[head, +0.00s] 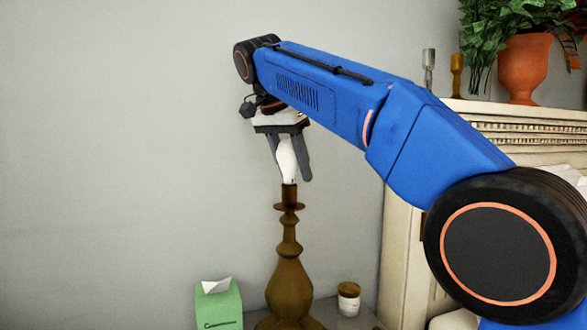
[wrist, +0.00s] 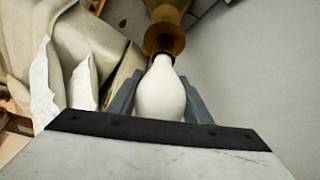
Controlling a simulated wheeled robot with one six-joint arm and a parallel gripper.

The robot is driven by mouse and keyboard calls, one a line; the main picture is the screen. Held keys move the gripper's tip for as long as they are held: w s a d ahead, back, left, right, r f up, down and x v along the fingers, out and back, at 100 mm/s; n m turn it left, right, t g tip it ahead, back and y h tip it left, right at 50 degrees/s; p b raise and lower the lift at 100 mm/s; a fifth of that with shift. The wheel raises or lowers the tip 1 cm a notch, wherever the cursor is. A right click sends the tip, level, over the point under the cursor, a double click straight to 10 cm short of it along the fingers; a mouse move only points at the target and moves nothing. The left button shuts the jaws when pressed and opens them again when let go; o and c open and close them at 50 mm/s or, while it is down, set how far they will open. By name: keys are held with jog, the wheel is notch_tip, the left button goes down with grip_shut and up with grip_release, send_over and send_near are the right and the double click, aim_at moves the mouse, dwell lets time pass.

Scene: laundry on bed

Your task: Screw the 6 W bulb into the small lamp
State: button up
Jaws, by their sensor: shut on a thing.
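The white bulb (head: 287,160) is upright between the fingers of my gripper (head: 291,172), narrow end down. The gripper is shut on it from above. The small lamp (head: 289,281) is a brown, turned candlestick-like base with a socket on top, standing below the gripper. The bulb's lower end meets the top of the socket; I cannot tell how far in it sits. In the wrist view the bulb (wrist: 161,92) lies between both fingers, its neck at the lamp's round brown collar (wrist: 165,39). No wattage marking is readable.
A green tissue box (head: 219,306) stands left of the lamp and a small lidded jar (head: 349,298) stands right of it. A pale mantel (head: 510,108) with a potted plant (head: 525,65) and candlesticks is at the right. The wall left of the lamp is clear.

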jog(key=shift+s+d+m+g+h, duration=0.1)
jog(key=shift+m+g+h, duration=0.15)
jog(key=shift+m, duration=0.6)
jog(key=shift+s+d+m+g+h, duration=0.15)
jog(key=shift+m+g, duration=0.1)
jog(key=shift+m, duration=0.6)
jog(key=shift+a, duration=0.1)
jog(key=o, duration=0.9)
